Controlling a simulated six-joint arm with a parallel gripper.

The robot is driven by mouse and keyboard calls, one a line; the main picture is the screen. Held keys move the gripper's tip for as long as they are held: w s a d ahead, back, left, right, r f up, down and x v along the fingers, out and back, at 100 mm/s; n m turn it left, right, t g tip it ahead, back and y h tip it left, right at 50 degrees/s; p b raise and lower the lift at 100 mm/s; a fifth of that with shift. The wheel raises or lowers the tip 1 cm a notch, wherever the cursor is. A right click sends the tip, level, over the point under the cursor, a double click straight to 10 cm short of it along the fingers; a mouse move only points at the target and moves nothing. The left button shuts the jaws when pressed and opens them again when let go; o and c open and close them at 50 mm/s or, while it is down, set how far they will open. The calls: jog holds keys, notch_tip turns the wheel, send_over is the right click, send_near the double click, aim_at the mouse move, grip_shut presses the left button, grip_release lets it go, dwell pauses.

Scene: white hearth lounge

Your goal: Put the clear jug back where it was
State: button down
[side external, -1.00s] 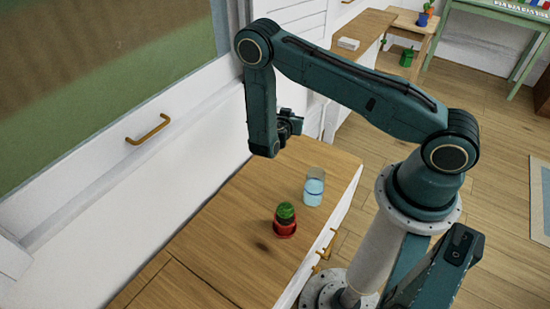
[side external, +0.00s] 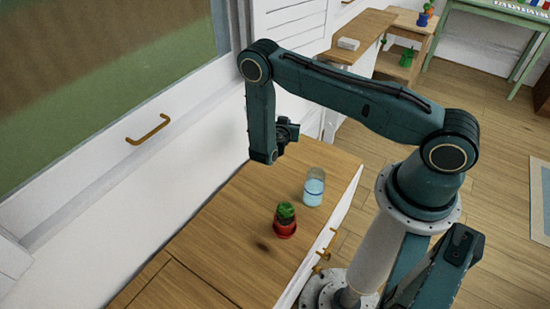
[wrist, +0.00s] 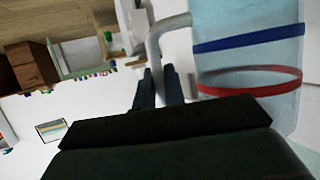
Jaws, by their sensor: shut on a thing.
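The clear jug (wrist: 245,60) fills the right of the wrist view, see-through with a blue band and a red band. Its pale handle (wrist: 158,38) curves down to the fingers of my gripper (wrist: 159,80), which is shut on it. The jug lies sideways in that picture; its true tilt I cannot tell. In the side view my gripper's fingers and the jug are hidden behind the lower part of my arm, above the far end of the wooden counter (side external: 215,235).
A glass with blue contents (side external: 313,188) stands on the counter, with a green plant in a red pot (side external: 285,222) nearer the camera. A dark spot (side external: 263,247) marks the wood. The counter's left part is clear. A wall with a brass handle (side external: 148,130) runs behind it.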

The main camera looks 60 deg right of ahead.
jog(key=shift+f, duration=0.1)
notch_tip(320, 180, down, 16)
dwell(0.9)
jog(key=shift+f, duration=0.15)
jog(key=shift+f, duration=1.85)
jog(key=c, duration=1.5)
grip_release()
